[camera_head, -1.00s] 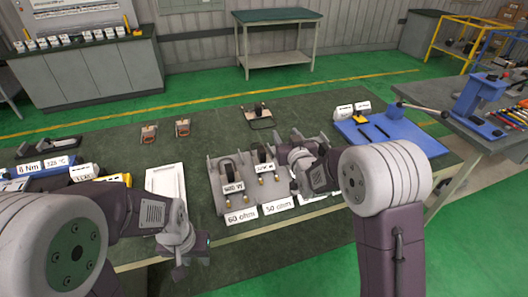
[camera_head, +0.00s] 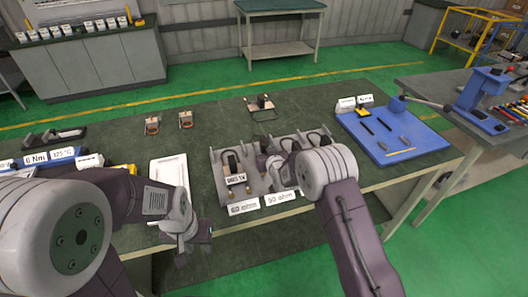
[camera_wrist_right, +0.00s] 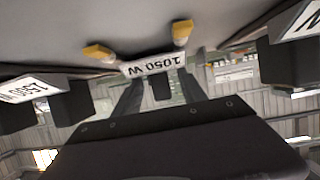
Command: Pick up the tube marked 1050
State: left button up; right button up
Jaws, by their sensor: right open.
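The tube's tag reading 1050 W (camera_wrist_right: 160,65) shows upside down in the right wrist view, with yellow end pieces to either side above it. My open right gripper (camera_wrist_right: 158,82) has its two dark fingers just below the tag, one on each side; I cannot tell whether they touch it. In the head view my right gripper (camera_head: 268,166) is low over the middle of the grey rack (camera_head: 216,170) and hides part of the tubes there. My left gripper (camera_head: 186,250) hangs at the table's front edge, apart from the tubes; its jaws are unclear.
A neighbouring tag, apparently 1350 W (camera_wrist_right: 30,90), is left in the wrist view; another tag (camera_wrist_right: 296,20) is right. Ohm labels (camera_head: 243,207) stand before the rack. A white tray (camera_head: 168,172) is left of it, a blue tray (camera_head: 420,145) right.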

jog(key=shift+x, duration=1.1)
jog(key=shift+s, duration=0.15)
grip_shut()
jog(key=shift+r, duration=0.15)
jog(key=shift+r, duration=0.35)
jog(key=r, duration=0.2)
jog(key=d+r, duration=0.1)
jog(key=shift+s+d+r, duration=0.1)
jog(key=shift+s+r, duration=0.1)
jog(key=shift+r, duration=0.2)
jog(key=s+d+r, duration=0.5)
jog(key=d+r, duration=0.1)
jog(key=d, duration=0.3)
jog(key=shift+s+b, duration=0.25)
jog(key=shift+b, duration=0.1)
